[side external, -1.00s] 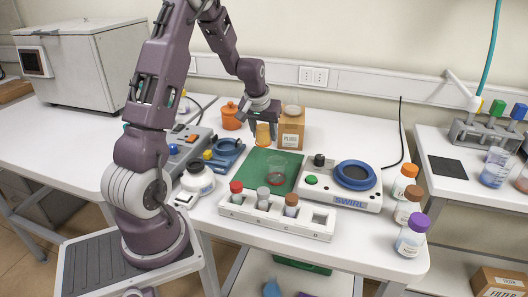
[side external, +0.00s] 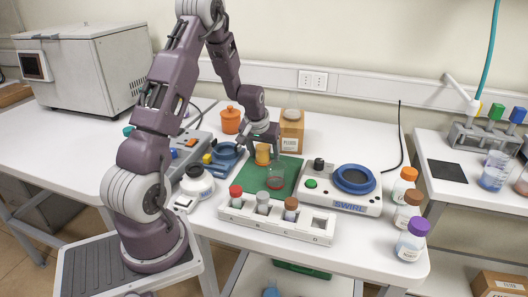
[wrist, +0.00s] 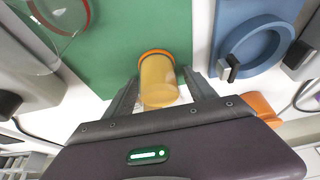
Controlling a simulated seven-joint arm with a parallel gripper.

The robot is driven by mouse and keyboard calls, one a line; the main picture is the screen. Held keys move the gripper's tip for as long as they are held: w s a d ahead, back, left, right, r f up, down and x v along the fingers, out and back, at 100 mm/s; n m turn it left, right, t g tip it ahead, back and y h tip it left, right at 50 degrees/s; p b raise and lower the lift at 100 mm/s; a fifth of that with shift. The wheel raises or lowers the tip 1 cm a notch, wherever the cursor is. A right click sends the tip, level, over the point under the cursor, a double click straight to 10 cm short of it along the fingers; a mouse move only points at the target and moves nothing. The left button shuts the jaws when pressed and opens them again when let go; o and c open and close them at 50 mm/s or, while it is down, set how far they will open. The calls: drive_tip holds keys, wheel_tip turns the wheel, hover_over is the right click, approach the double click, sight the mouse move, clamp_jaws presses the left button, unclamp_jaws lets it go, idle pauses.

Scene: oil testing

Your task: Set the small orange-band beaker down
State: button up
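The small orange-band beaker (side external: 262,155) holds amber liquid and stands upright at the back left part of the green mat (side external: 292,186). It looks level with the mat, but contact with it cannot be made out for certain. My gripper (side external: 262,142) is around it from above. In the wrist view the beaker (wrist: 157,82) is between the two fingers of my gripper (wrist: 160,76), which look closed on its sides.
A white rack (side external: 270,225) with several capped vials lies in front of the mat. The swirl device (side external: 352,205) is on the right, a blue device (side external: 222,158) on the left.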

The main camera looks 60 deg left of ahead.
drive_tip(key=v, duration=1.2)
drive_tip(key=s+d+r+m+t+h, duration=0.1)
drive_tip(key=d+r+m, duration=0.1)
drive_tip(key=d+r, duration=0.3)
drive_tip(key=s+d+r+m, duration=0.1)
drive_tip(key=d+r, duration=0.2)
drive_tip(key=d, duration=0.5)
drive_tip(key=s+d+r+m+h, duration=0.1)
drive_tip(key=s+d+m, duration=0.2)
drive_tip(key=s+d, duration=0.4)
drive_tip(key=s+d+r+m+t+h, duration=0.1)
drive_tip(key=s+d+r+m, duration=0.1)
drive_tip(key=s+d, duration=0.5)
drive_tip(key=s+m, duration=0.1)
drive_tip(key=s, duration=0.1)
drive_tip(key=shift+s+d, duration=0.3)
drive_tip(key=shift+d, duration=0.05)
